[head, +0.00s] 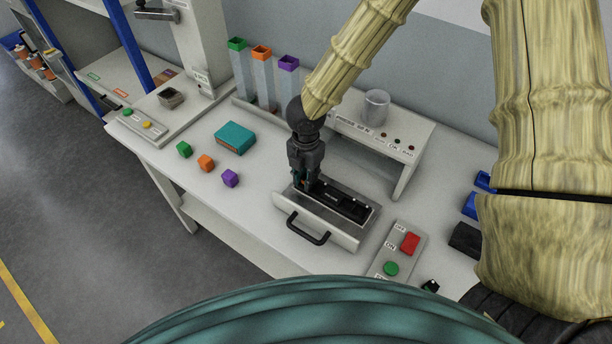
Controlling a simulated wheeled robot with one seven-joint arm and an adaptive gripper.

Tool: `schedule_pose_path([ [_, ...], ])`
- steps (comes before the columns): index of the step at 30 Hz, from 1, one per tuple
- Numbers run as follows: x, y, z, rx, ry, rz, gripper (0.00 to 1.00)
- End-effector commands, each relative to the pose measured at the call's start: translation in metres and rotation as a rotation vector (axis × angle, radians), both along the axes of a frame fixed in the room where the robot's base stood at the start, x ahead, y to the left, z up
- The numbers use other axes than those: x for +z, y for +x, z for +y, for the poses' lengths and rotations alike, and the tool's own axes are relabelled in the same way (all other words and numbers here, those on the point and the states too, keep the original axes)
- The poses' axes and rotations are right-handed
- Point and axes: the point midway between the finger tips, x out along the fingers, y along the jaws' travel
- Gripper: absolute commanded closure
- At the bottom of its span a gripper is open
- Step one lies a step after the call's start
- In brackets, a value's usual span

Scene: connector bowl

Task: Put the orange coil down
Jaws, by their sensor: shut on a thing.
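No orange coil shows clearly at the fingers. Several small orange things (34,61) sit at the far left in a blue-edged rack, too small to tell whether they are coils.
A button panel (397,252) is at right.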

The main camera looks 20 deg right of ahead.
Motion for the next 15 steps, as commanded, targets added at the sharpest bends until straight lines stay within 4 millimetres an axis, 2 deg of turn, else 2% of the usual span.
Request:
schedule_pose_path([
  [10,-0.0129,-0.0046,-0.0002,0.0,0.0,0.01,0.95],
  [11,-0.0134,-0.005,-0.0003,0.0,0.0,0.011,0.77],
  [14,-0.0143,-0.0056,-0.0004,0.0,-0.001,0.012,0.59],
  [15,-0.0145,-0.0058,-0.0004,0.0,-0.001,0.012,0.58],
])
